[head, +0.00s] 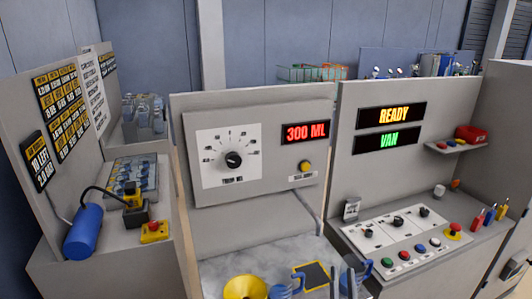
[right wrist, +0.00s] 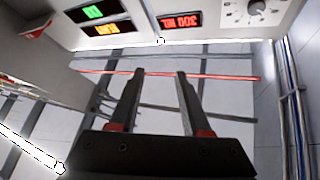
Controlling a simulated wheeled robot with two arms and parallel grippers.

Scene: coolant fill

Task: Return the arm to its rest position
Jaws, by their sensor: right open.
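My right gripper (head: 345,283) shows at the bottom edge of the head view, in front of the lower counter, with only its dark finger ends visible. A blue-handled jug (head: 285,290) stands beside a yellow funnel (head: 245,287), to the left of the gripper. My left gripper is not in view.
A dial panel (head: 233,160) with a red 300 ML display (head: 305,133) stands behind the counter.

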